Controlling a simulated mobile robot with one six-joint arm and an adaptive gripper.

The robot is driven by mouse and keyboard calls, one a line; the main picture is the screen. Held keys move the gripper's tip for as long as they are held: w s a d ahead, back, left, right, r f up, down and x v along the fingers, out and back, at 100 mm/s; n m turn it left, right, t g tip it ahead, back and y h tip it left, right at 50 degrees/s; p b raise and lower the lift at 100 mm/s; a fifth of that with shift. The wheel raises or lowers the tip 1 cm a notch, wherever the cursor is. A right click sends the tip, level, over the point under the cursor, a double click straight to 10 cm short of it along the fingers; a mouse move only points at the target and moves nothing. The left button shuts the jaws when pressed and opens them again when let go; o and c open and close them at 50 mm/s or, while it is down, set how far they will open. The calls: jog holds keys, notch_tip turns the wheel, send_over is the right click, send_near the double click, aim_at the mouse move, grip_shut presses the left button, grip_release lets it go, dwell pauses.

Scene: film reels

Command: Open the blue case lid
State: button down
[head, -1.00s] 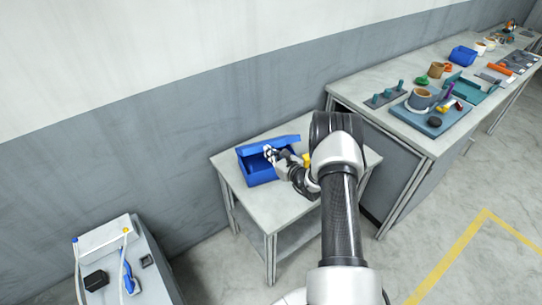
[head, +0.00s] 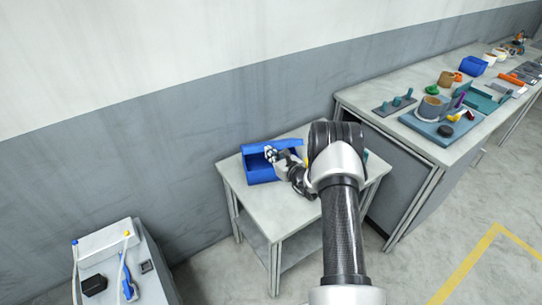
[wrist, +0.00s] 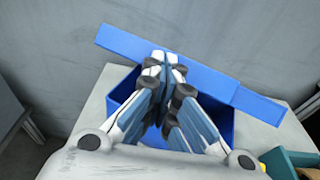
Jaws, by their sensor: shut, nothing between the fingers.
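The blue case (head: 259,174) sits on the small white table near the wall. Its lid (head: 290,142) is raised part way, with a dark gap at the front. In the wrist view the lid (wrist: 215,80) is a tilted blue strip above the case body (wrist: 124,90). My gripper (head: 269,152) is shut and empty at the front of the case; in the wrist view its fingertips (wrist: 164,62) overlap the lid's lower edge. I cannot tell whether they touch it. The fingers hide much of the case's inside.
The small table (head: 248,205) has bare room at its front left. A teal object (wrist: 290,160) lies at the right of the wrist view. A long workbench (head: 400,128) with trays, cups and tools stands at right. A grey cabinet (head: 150,285) stands at lower left.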

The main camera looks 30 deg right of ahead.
jog(key=w+f+b, duration=0.1)
jog(key=b, duration=0.1)
jog(key=w+f+b, duration=0.1)
jog(key=w+b, duration=0.1)
jog(key=shift+w+a, duration=0.15)
jog(key=shift+r, duration=0.1)
jog(key=f+p+v, duration=0.2)
jog(key=p+v, duration=0.1)
jog(key=v, duration=0.9)
jog(key=shift+s, duration=0.6)
